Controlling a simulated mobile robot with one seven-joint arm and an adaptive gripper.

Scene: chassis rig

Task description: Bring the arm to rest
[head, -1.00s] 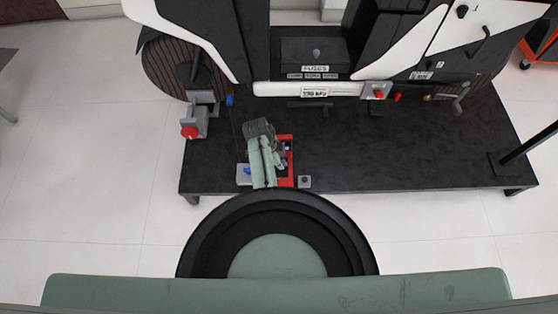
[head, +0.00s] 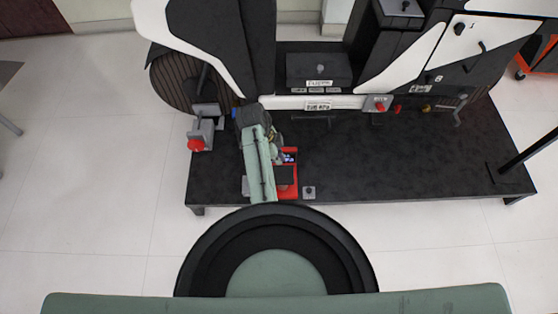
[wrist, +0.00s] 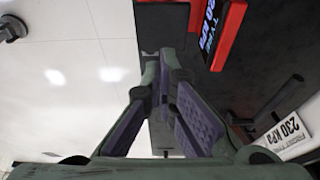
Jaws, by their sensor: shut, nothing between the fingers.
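My arm (head: 258,160) reaches forward over the black platform in the head view, its dark wrist end close to the front edge of the chassis. My gripper (wrist: 163,60) shows in the wrist view with its two fingers together and nothing between them. In the head view I cannot make out the fingertips. The red device (head: 290,187) with a small lit screen lies on the platform just right of my arm. It also shows at the top of the wrist view (wrist: 229,35), apart from the fingers, with "TYRE" lettering.
A "230 KPA" plate (head: 318,106) is on the chassis front. A grey fixture with a red knob (head: 196,145) stands left of my arm. A small grey block (head: 309,192) sits at the platform's front edge. The platform's right part (head: 400,160) is largely clear.

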